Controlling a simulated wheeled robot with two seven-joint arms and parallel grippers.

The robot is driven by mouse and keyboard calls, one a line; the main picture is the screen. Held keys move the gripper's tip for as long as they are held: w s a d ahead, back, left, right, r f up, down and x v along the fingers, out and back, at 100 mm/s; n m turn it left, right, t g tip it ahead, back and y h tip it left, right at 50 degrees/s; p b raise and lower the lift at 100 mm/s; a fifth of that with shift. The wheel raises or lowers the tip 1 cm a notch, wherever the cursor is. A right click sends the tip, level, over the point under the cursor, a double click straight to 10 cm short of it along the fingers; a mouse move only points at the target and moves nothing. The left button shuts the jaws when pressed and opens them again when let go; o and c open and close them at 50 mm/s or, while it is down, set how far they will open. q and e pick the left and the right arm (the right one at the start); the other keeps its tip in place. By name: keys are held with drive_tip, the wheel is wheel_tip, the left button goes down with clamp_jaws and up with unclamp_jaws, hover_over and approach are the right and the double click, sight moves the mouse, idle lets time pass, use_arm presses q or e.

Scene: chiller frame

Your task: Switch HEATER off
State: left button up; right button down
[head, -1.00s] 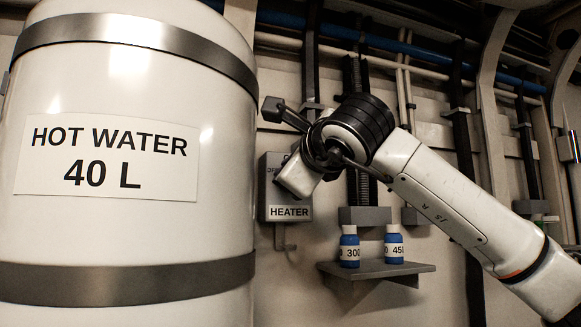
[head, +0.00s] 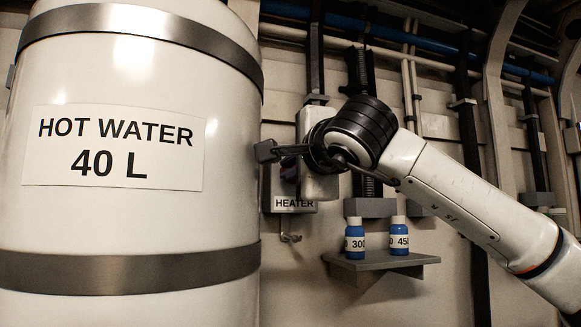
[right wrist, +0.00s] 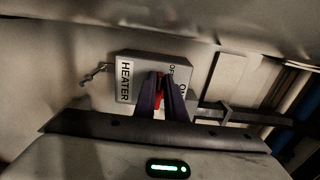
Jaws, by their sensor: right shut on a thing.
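The grey HEATER switch box (head: 294,204) hangs on the wall just right of the hot water tank; it also shows in the right wrist view (right wrist: 128,80), turned on its side. My right gripper (head: 287,164) is in front of the box, its arm coming in from the right. In the right wrist view, its two dark fingers (right wrist: 162,90) are shut on a red switch lever (right wrist: 160,84) at the box's face. The OFF and ON marks are partly covered by the fingers, and I cannot tell which way the lever is set. My left gripper is not in view.
The large white hot water tank (head: 120,215) stands close on the left. A small grey shelf (head: 380,262) below right holds two blue bottles, 300 (head: 355,244) and 450 (head: 399,240). Pipes and dark rails run along the wall behind.

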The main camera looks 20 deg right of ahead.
drive_tip(key=shift+a, duration=0.1)
idle(0.3)
drive_tip(key=c, duration=1.8)
unclamp_jaws()
